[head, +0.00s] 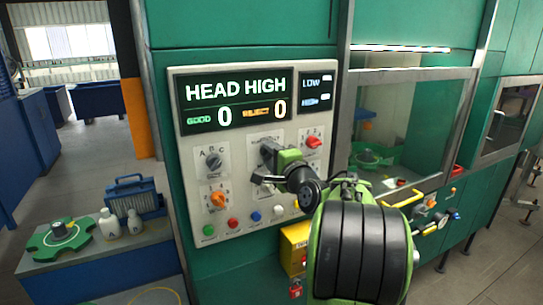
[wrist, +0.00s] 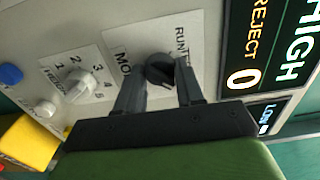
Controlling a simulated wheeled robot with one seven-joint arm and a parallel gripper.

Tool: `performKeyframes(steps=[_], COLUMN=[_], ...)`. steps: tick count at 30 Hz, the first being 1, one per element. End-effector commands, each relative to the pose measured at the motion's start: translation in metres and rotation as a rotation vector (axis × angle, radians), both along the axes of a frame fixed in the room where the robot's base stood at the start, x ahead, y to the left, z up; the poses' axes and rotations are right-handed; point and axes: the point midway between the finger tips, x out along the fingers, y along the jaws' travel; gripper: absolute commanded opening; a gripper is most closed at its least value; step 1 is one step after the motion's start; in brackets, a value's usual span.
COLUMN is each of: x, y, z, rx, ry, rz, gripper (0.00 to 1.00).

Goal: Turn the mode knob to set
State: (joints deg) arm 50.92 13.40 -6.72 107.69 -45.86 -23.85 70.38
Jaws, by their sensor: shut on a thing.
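The mode knob (wrist: 160,70) is black and sits on a white plate in the wrist view, where parts of the words "MODE" and "RUN" show. My gripper (wrist: 158,88) is shut on this knob, with one finger on each side of it. Which mark the knob points to cannot be told, and the rest of the plate's lettering is hidden. In the head view my gripper (head: 264,168) reaches the middle of the control panel (head: 242,232) and covers most of the mode knob's place.
A white height knob (wrist: 76,86) shows in the wrist view. Buttons line the panel's bottom, including a blue one (head: 256,216). The display (head: 236,101) reads "HEAD HIGH".

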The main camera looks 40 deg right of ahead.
Motion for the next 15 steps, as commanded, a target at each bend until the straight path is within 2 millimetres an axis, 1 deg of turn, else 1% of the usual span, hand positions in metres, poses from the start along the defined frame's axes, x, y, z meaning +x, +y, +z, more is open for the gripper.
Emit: performKeyframes(steps=[4, 5, 9, 15], x=[-0.0002, -0.0002, -0.0001, 0.0000], y=[-0.0002, -0.0002, -0.0002, 0.0000], z=[-0.0012, -0.0012, -0.0009, -0.0005], rx=[0.003, 0.003, 0.002, 0.000], ry=[0.002, 0.002, 0.002, 0.001], rz=[0.000, 0.000, 0.000, 0.000], gripper=[0.07, 0.42, 0.62, 0.62])
